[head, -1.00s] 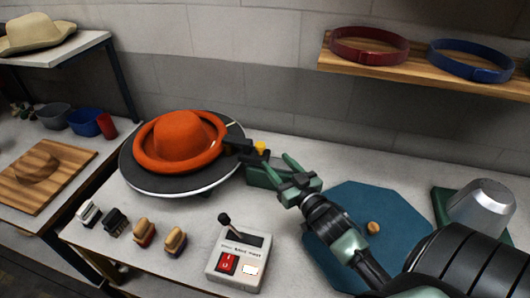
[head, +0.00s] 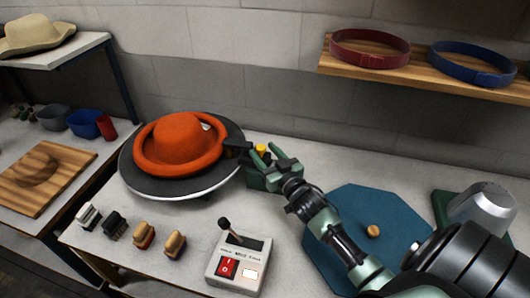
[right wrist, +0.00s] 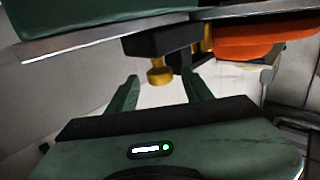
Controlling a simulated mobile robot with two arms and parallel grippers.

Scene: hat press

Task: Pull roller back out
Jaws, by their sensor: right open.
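The roller unit is a dark arm (head: 236,148) on a green base (head: 256,180), with its dark end at the right edge of the orange hat (head: 180,140). A yellow knob (head: 262,149) sticks out of it, and the knob also shows in the right wrist view (right wrist: 159,74). Whether the roller touches the brim I cannot tell. My right gripper (head: 266,151) is open at the knob. In the right wrist view its two fingers (right wrist: 160,82) stand apart on either side of the knob, with gaps visible. My left gripper is not in view.
The hat rests on a dark round plate (head: 141,185). A control box with lever and red switch (head: 236,262) stands in front. Several brushes (head: 145,237) lie to its left. A blue octagonal mat (head: 345,210) lies under my right arm. A shelf (head: 400,70) hangs behind.

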